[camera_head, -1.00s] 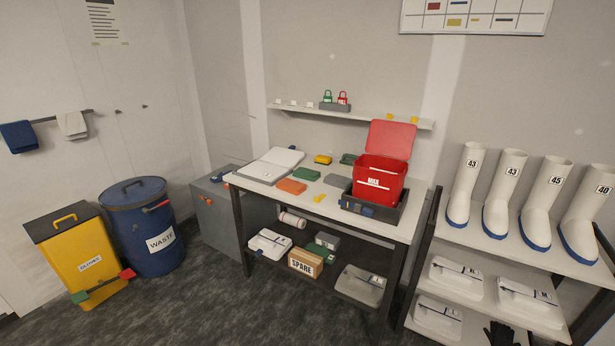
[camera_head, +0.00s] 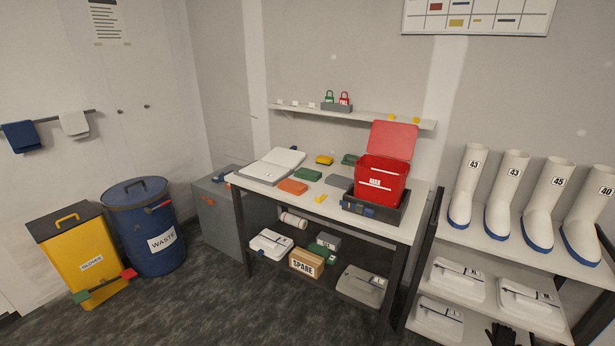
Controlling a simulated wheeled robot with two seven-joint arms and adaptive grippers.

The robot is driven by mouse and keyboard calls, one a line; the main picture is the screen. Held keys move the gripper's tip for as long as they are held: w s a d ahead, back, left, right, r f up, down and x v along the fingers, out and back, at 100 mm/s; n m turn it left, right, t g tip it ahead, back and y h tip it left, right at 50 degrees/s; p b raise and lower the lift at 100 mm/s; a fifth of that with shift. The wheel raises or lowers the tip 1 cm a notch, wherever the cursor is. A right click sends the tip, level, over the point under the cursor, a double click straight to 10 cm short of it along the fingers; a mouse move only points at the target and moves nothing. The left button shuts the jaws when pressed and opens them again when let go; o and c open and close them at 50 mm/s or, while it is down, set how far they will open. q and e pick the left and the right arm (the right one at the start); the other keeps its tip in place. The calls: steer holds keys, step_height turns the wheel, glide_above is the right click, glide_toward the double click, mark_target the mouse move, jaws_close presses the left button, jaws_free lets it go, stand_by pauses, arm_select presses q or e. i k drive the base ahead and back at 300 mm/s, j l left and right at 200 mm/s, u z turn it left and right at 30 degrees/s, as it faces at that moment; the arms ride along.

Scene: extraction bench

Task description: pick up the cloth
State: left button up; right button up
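Two cloths hang on a dark wall rail (camera_head: 48,119) at the far left. One is a dark blue cloth (camera_head: 21,137) and the other is a whitish cloth (camera_head: 74,124) to its right. On the bench, several small flat pieces lie apart, including an orange one (camera_head: 292,187), a green one (camera_head: 308,174) and a grey one (camera_head: 338,181); I cannot tell whether any of them is a cloth. Neither of my grippers shows in the head view.
The bench (camera_head: 262,189) holds an open red box (camera_head: 380,184) in a dark tray. A yellow bin (camera_head: 84,258) and blue waste drum (camera_head: 148,232) stand below the rail. A boot rack (camera_head: 484,237) is at right. Carpet (camera_head: 205,300) in front is clear.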

mark_target(309, 174)
steer(key=i+j+z, duration=0.65)
steer(key=i+j, duration=0.15)
steer(key=i+j+z, duration=0.3)
steer(key=j, duration=0.35)
